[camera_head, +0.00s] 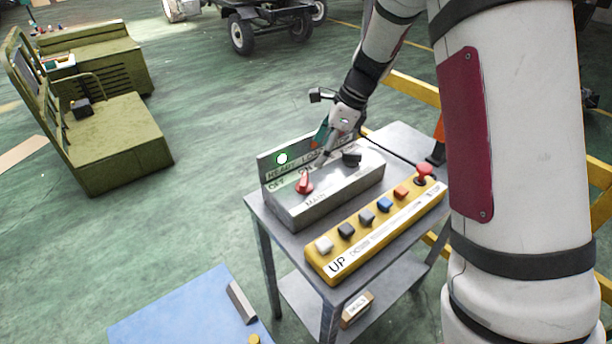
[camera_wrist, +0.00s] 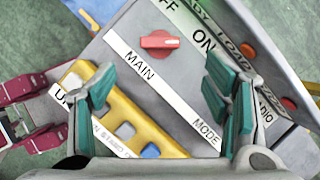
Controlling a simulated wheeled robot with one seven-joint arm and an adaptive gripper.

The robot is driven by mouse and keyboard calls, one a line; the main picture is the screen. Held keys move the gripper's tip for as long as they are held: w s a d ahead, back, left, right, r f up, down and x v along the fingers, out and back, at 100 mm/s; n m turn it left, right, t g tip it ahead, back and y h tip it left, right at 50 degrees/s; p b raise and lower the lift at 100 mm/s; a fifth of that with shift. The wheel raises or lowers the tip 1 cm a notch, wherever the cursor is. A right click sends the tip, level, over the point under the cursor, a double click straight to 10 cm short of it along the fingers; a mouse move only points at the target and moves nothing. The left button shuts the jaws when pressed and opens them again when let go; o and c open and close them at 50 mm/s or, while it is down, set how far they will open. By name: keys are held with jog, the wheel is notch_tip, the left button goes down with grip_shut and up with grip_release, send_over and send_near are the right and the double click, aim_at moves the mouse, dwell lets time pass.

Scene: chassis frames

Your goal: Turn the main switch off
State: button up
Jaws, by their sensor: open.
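The main switch (camera_head: 304,182) is a red rotary knob on the sloping top of a grey control box (camera_head: 290,213). In the wrist view the red knob (camera_wrist: 158,42) sits above the MAIN label, near the OFF and ON words; I cannot tell which one it points at. My gripper (camera_head: 321,155) is above the box, between the red knob and a black knob (camera_head: 351,157). In the wrist view its teal fingers (camera_wrist: 165,95) are spread wide with nothing between them. The red knob lies beyond the fingertips, apart from them.
A yellow pendant (camera_head: 335,267) with several coloured buttons and a red stop knob (camera_head: 424,172) lies in front of the box on a grey cart (camera_head: 407,140). A raised back panel with a lit green lamp (camera_head: 282,158) stands behind the red knob.

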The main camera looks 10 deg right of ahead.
aim_at(305, 178)
jog(key=p+x, duration=0.1)
jog(key=x, duration=0.9)
jog(key=shift+f, duration=0.35)
jog(key=shift+c, duration=0.2)
jog(key=c, duration=1.1)
